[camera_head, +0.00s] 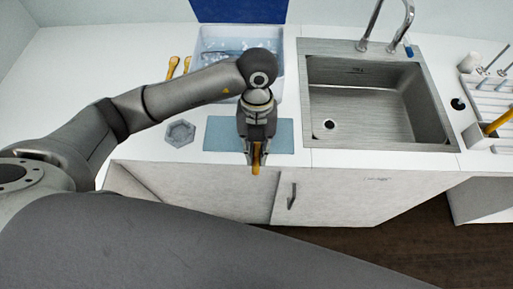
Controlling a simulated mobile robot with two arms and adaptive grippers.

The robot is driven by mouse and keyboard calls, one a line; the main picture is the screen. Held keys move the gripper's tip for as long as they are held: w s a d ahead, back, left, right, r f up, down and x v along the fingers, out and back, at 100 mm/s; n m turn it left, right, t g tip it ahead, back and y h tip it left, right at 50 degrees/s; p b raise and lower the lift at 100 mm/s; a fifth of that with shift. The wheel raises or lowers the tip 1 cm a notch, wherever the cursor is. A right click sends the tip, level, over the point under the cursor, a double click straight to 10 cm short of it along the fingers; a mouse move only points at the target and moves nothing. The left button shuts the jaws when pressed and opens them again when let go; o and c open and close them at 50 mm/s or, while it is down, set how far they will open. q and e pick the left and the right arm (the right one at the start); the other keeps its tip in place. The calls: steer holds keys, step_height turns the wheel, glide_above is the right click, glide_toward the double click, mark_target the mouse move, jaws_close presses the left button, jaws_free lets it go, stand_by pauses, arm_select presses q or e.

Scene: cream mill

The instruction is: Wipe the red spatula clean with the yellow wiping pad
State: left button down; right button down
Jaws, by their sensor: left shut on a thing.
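My left gripper (256,158) points down over the front edge of the white counter, in front of a blue mat. It is shut on a narrow yellow-orange thing (256,170), which shows only as a thin strip between the fingers. Its colour is close to that of the yellow wiping pad, but its shape is mostly hidden, so I cannot tell for sure. I cannot make out a red spatula anywhere. My right gripper is not in view.
The blue mat (221,134) lies on the counter (135,148), with a grey hexagonal dish (180,133) to its left. Behind are a white bin (210,36) and two yellow-handled tools (172,71). A steel sink (375,105) and white rack (490,95) are right.

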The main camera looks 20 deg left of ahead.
arm_select(q)
steer(key=shift+f+b, duration=0.4)
steer(key=shift+f, duration=0.05)
stand_by(0.9)
stand_by(0.3)
